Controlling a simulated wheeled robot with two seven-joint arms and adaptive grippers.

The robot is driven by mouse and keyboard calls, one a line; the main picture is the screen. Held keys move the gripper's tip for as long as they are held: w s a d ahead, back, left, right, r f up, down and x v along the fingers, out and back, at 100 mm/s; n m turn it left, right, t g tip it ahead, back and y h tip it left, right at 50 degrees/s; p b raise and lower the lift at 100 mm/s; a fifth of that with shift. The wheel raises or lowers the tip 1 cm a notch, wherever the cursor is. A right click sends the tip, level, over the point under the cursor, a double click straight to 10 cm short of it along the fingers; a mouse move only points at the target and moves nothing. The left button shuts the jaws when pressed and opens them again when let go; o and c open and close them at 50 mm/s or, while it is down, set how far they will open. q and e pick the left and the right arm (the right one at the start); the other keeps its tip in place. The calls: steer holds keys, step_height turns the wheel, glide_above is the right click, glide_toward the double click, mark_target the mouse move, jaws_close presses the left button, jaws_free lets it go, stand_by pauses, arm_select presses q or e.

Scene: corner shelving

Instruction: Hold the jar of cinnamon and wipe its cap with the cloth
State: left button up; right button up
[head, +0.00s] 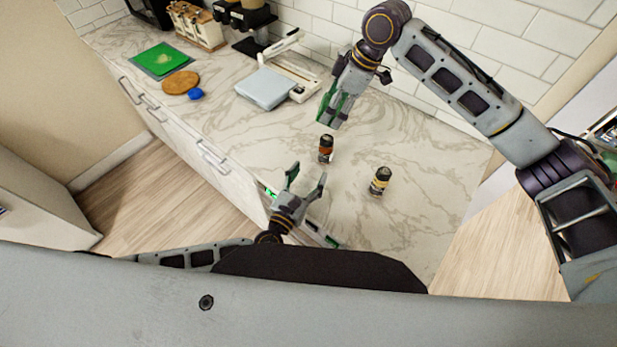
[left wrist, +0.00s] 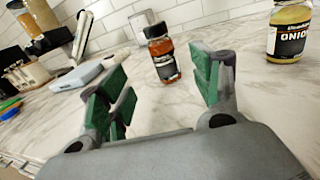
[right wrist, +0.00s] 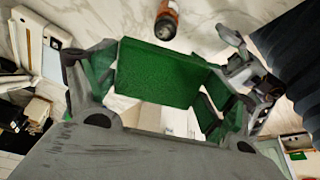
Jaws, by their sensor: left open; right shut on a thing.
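The jar of cinnamon (head: 326,152), reddish-brown with a black cap and dark label, stands upright on the marble counter. It shows ahead between my fingers in the left wrist view (left wrist: 163,58) and lies at the top of the right wrist view (right wrist: 166,24). My left gripper (head: 306,178) is open and empty, a short way in front of the jar, not touching it. My right gripper (head: 333,113) is shut on a green cloth, above and behind the jar. The cloth (right wrist: 155,72) spans flat between its fingers in the right wrist view.
A jar labelled onion (head: 380,181) stands right of the cinnamon. A white scale-like device (head: 265,88), a blue lid (head: 196,94), a round wooden board (head: 181,82) and a green mat (head: 162,60) lie farther left. The counter around the cinnamon is clear.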

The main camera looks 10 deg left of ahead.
mark_target(323, 153)
arm_select(q)
steer(key=shift+s+d, duration=0.15)
steer(key=shift+s, duration=0.05)
steer(key=shift+w, duration=0.1)
steer(key=shift+x, duration=5.9)
steer(key=shift+f, duration=0.1)
steer(key=c, duration=1.2)
steer(key=o, duration=1)
